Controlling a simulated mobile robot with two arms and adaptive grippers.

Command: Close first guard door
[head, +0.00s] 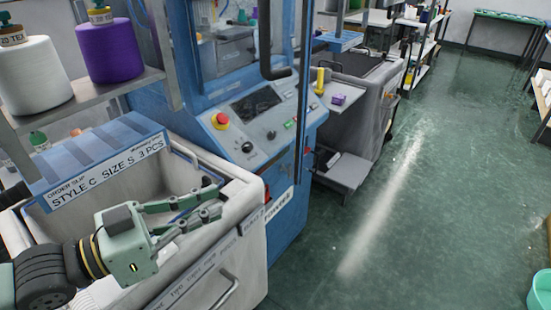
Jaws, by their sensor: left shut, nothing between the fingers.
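A blue knitting machine (285,198) stands in the middle of the view, with a sloped control panel bearing a screen and a red stop button. A narrow blue upright frame (304,90), apparently the edge of a guard door swung outward, rises in front of the panel. A black bar handle (265,40) hangs beside it; its top is cut off by the picture edge. My left gripper (216,201) is shut and empty at the lower left, above the grey bin and well below the handle. My right gripper is out of view.
The grey bin (250,225) with a blue order-slip board (90,155) stands at the lower left. Yarn cones, white (35,78) and purple (110,50), stand on a shelf above. A second grey bin (365,105) is beyond the machine.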

